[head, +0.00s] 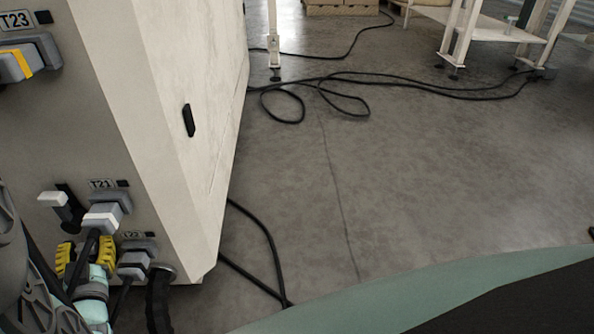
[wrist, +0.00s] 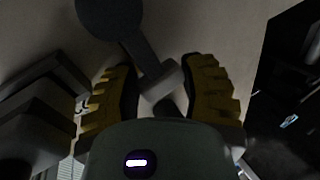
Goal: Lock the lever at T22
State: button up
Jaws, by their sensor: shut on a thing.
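The T22 label (head: 132,235) is low on the beige cabinet panel, above a grey plug-like block (head: 134,260). My gripper (head: 86,258), with yellow ribbed fingers, is at the panel just left of that block. In the wrist view my gripper (wrist: 160,92) has a finger on each side of the lever's grey handle (wrist: 160,80) and is shut on it. The lever's dark arm runs up left to a round pivot (wrist: 108,14). In the head view my gripper hides this lever. I cannot tell whether it is locked.
The T21 block (head: 105,215) and a white-tipped lever (head: 53,199) are just above my gripper. The T23 block (head: 20,62) is higher up. Black cables (head: 262,240) lie on the floor by the cabinet. The floor to the right is mostly open.

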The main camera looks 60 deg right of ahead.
jog(key=shift+d+r, duration=0.15)
jog(key=shift+r, duration=0.2)
jog(key=o, duration=0.9)
jog(key=shift+o, duration=0.8)
jog(key=shift+s+f, duration=0.1)
jog(key=shift+f, duration=0.15)
